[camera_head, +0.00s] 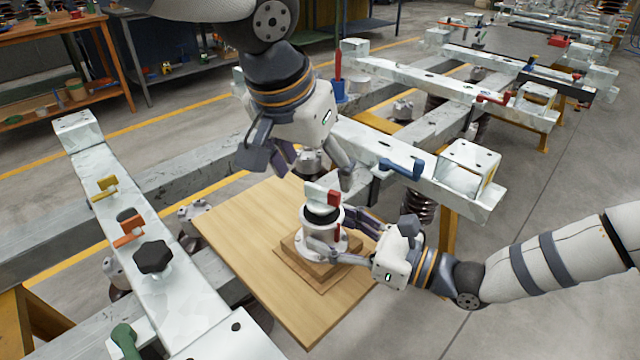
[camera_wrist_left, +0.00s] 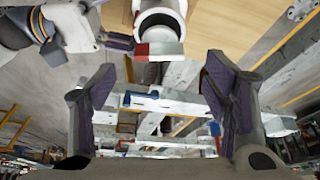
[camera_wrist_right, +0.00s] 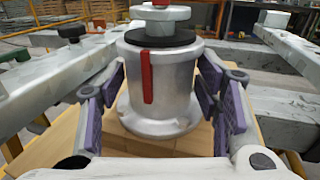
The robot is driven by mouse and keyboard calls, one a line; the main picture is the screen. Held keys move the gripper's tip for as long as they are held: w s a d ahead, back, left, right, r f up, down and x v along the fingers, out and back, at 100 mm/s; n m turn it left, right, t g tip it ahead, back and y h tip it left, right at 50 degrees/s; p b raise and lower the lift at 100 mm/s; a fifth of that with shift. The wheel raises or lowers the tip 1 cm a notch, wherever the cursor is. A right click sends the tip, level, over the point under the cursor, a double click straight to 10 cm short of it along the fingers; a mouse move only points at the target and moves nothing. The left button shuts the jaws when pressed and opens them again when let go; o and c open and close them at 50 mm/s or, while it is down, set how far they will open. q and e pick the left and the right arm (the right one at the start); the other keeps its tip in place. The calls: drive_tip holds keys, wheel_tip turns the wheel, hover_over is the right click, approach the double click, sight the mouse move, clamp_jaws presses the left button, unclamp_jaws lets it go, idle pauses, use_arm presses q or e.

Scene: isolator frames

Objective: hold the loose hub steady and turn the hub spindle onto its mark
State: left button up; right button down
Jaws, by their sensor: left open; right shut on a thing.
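The loose hub (camera_head: 322,238) is a pale metal cylinder with a flange and a black collar, upright on a wooden block. A red stripe (camera_wrist_right: 147,78) runs down its side. The hub spindle (camera_head: 314,192) sits on top, a pale crossbar with one red end (camera_head: 334,198); it also shows in the left wrist view (camera_wrist_left: 168,48). The red end is roughly above the stripe; exact alignment is unclear. My right gripper (camera_head: 342,236) is shut around the hub's body, with fingers on both sides (camera_wrist_right: 163,92). My left gripper (camera_head: 316,174) is open and empty just above the spindle.
The wooden block (camera_head: 318,276) rests on a light wooden board (camera_head: 240,235). A pale beam with black (camera_head: 153,257) and orange knobs lies left. The board's left part is clear.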

sight(321, 189)
use_arm(q)
drive_tip(key=x, duration=0.5)
drive_tip(key=shift+f, duration=0.1)
drive_tip(key=shift+c, duration=0.2)
drive_tip(key=c, duration=1.1)
drive_tip(key=shift+w+m+g+h, duration=0.1)
drive_tip(key=shift+m+g+h, duration=0.3)
drive_tip(key=shift+m, duration=1.1)
drive_tip(key=o, duration=1.1)
drive_tip(key=shift+o, duration=0.2)
